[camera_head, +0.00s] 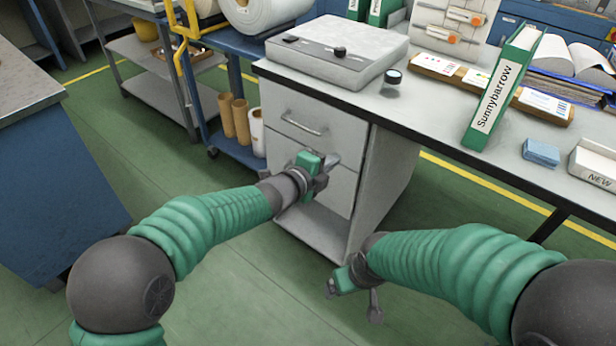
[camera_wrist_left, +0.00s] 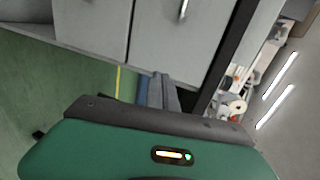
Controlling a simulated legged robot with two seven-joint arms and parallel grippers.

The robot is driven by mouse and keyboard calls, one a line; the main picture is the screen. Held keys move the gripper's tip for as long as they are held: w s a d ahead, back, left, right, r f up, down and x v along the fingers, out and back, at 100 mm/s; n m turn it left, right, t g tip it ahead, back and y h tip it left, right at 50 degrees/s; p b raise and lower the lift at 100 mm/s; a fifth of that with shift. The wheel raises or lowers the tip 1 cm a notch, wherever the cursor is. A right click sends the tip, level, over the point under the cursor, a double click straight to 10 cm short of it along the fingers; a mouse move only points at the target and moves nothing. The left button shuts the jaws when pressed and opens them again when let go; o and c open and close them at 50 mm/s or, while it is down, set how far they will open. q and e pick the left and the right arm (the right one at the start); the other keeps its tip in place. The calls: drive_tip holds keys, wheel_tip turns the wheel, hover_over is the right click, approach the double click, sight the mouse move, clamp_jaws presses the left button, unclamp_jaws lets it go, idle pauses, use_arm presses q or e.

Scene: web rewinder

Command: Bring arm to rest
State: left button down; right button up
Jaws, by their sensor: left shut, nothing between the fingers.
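My left arm comes in from the left, and its gripper (camera_head: 331,161) is in front of the cabinet drawers under the workbench. In the left wrist view the fingers (camera_wrist_left: 163,92) are together with nothing between them. My right arm comes in from the right, and its gripper (camera_head: 355,292) hangs low over the green floor, near the cabinet's lower right corner. Its finger gap is not clear at this angle. I see nothing held in it.
The cabinet (camera_head: 385,170) has a drawer handle (camera_head: 302,124) close to my left gripper. Above it, the workbench (camera_head: 440,112) carries a grey control box (camera_head: 336,52), a green Sunnybarrow binder (camera_head: 503,85) and a blue block (camera_head: 541,152). A blue cabinet (camera_head: 55,185) stands left. Open floor lies between.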

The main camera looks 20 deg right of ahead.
use_arm(q)
drive_tip(key=s+a+f+n+y+p, duration=0.1)
drive_tip(key=s+a+f+n+y, duration=0.3)
drive_tip(key=a, duration=0.6)
drive_tip(key=s+a+f+n+y, duration=0.1)
drive_tip(key=a+n+y, duration=0.1)
drive_tip(key=a+n, duration=0.6)
drive_tip(key=s+a+f+n+y+p, duration=0.1)
drive_tip(key=s+a+f+n+y, duration=0.25)
drive_tip(key=a, duration=0.75)
drive_tip(key=s+a+f+n+g+y, duration=0.1)
drive_tip(key=s+a+f+n+g, duration=0.15)
drive_tip(key=s+a+n, duration=0.55)
drive_tip(key=s+a+f+n+g+y, duration=0.15)
drive_tip(key=s+a+n+g, duration=0.35)
drive_tip(key=s, duration=0.5)
wheel_tip(320, 180, up, 31)
drive_tip(key=w+d+t+p, duration=0.1)
drive_tip(key=p, duration=3)
use_arm(e)
wheel_tip(320, 180, up, 33)
drive_tip(key=d, duration=0.1)
drive_tip(key=shift+d, duration=0.2)
use_arm(q)
drive_tip(key=shift+w+d+t, duration=0.1)
drive_tip(key=shift+t, duration=0.15)
use_arm(e)
drive_tip(key=shift+w+f, duration=0.1)
